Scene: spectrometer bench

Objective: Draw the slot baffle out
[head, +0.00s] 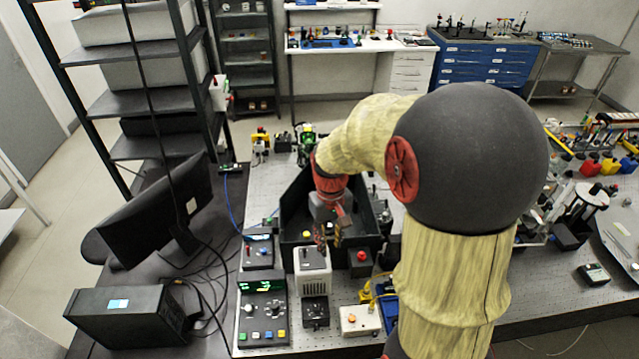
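My arm reaches over the bench, and my gripper (328,236) points down inside a black open-topped box (372,243) near the middle. The fingers are small and dark here, and I cannot tell whether they are open or shut. A small yellow-and-black striped piece (338,236) shows beside the fingers. I cannot make out the slot baffle for certain; my wrist and the box walls hide much of the box's inside.
A white-and-grey unit (312,262) stands at the box's front. A control box with a green display (262,310) and a red-knobbed block (361,262) are close by. A monitor (150,215) stands left. My arm hides the bench at the right of the box.

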